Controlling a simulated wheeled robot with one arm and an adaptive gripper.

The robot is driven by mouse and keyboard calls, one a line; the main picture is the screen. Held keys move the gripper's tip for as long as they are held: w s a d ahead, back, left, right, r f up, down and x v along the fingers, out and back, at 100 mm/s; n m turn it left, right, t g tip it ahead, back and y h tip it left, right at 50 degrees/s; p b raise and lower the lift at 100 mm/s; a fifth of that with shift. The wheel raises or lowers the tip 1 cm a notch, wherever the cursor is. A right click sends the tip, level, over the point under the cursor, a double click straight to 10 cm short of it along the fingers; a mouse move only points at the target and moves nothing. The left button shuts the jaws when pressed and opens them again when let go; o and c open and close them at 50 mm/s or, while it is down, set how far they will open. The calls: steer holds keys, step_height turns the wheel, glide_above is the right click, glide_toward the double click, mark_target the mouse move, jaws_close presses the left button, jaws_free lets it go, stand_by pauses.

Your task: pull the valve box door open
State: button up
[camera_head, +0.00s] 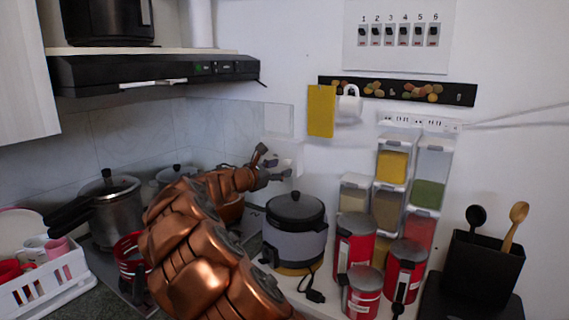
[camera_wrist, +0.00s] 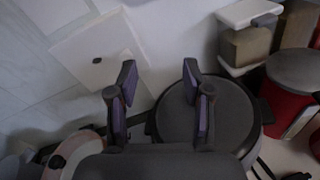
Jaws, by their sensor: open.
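The valve box (camera_head: 290,150) is a small white box low on the back wall, partly hidden behind my gripper in the head view. In the wrist view its flat white front, the door (camera_wrist: 82,45), fills the upper left, with a small dark spot on it. The door looks shut, with no gap visible. My gripper (camera_head: 275,163) is in front of the box, fingers apart. In the wrist view my gripper (camera_wrist: 159,78) is open and empty. Its left finger overlaps the panel's right edge; I cannot tell whether it touches. The right finger is over the cooker.
A grey cooker with a dark lid (camera_head: 295,210) stands just right of my gripper. Red canisters (camera_head: 354,240) and stacked spice dispensers (camera_head: 386,208) are farther right. A pressure cooker (camera_head: 115,205) is at left, and a range hood (camera_head: 150,72) hangs above.

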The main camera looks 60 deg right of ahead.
mark_target(286, 163)
steer(key=shift+w+d+f+n+t+h+p, duration=0.15)
steer(key=shift+w+d+f+n+t+p, duration=0.55)
steer(key=shift+d, duration=1.35)
steer(key=shift+w+d+f+n+t+h+p, duration=0.1)
steer(key=shift+w+d+f+n+h+p, duration=0.2)
steer(key=shift+w+d+n, duration=1.35)
steer(key=shift+w+d+f+n+t+h+p, duration=0.2)
steer(key=shift+w+d+f+t+p, duration=0.45)
steer(key=shift+d, duration=1.85)
steer(key=shift+w+r+g, duration=0.1)
steer(key=shift+g, duration=0.15)
steer(key=shift+c, duration=0.2)
jaws_close()
